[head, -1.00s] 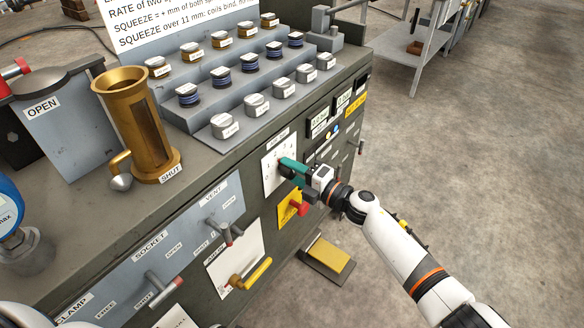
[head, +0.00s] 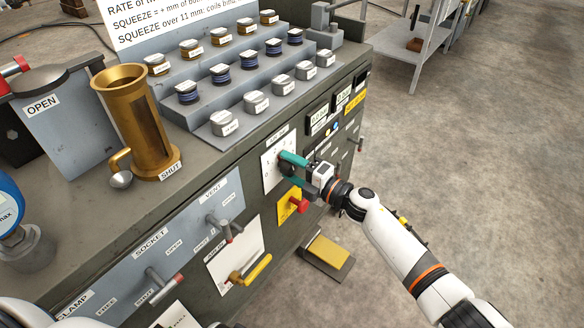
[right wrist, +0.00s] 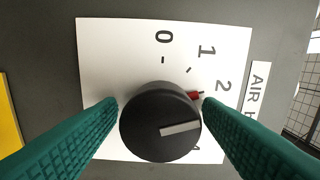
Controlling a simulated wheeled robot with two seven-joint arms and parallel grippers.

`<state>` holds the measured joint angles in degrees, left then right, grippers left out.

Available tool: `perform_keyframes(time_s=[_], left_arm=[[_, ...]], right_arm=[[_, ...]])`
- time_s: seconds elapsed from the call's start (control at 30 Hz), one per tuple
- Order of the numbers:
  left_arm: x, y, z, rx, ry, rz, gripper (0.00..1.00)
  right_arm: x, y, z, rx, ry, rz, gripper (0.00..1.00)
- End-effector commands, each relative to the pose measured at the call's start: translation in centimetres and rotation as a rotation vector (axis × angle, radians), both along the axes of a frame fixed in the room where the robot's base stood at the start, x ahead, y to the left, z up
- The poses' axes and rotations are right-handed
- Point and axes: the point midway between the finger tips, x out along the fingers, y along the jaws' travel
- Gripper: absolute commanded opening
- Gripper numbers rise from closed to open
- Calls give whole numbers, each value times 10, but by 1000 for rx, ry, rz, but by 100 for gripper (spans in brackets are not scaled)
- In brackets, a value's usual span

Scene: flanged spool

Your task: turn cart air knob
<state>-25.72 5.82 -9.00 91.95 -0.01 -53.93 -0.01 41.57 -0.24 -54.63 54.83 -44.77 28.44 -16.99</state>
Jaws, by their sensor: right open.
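The air knob (right wrist: 160,122) is a round black knob with a pale bar on its face, on a white dial plate (right wrist: 110,60) on the cart front. The bar points right, below the 2. The dial shows 0, 1 and 2; a red mark (right wrist: 195,95) sits at the knob's right edge, and a lower figure is partly hidden. My right gripper (head: 285,166) is open, its teal fingers on either side of the knob. It also shows in the right wrist view (right wrist: 162,107). I cannot tell whether the fingers touch the knob. My left gripper is out of view.
A yellow plate with a red knob (head: 298,205) sits just below the dial. Several levers, including a yellow handle (head: 250,270), stick out from the cart front. A brass cylinder (head: 135,125) stands on top. The floor at right (head: 470,180) is clear.

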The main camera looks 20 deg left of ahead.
Motion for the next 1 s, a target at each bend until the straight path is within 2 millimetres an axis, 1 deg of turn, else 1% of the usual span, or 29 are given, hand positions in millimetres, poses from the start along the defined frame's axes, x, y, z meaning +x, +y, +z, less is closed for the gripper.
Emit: perform_keyframes(time_s=[0.07,0.17,0.4,0.5,0.6,0.77,1.0], left_arm=[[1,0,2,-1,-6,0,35],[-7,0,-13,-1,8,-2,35],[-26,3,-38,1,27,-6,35],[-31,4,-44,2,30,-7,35],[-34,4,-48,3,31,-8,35],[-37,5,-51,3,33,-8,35],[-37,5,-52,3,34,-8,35]], right_arm=[[-1,-6,0,-1,0,-1,60],[-6,-18,0,-2,2,-2,60],[-24,-67,0,-2,2,-2,60],[-30,-85,0,-2,2,-2,60],[-36,-99,-1,-2,2,-1,60],[-40,-111,-1,-1,2,-1,60],[-41,-113,-1,-1,1,0,60]])
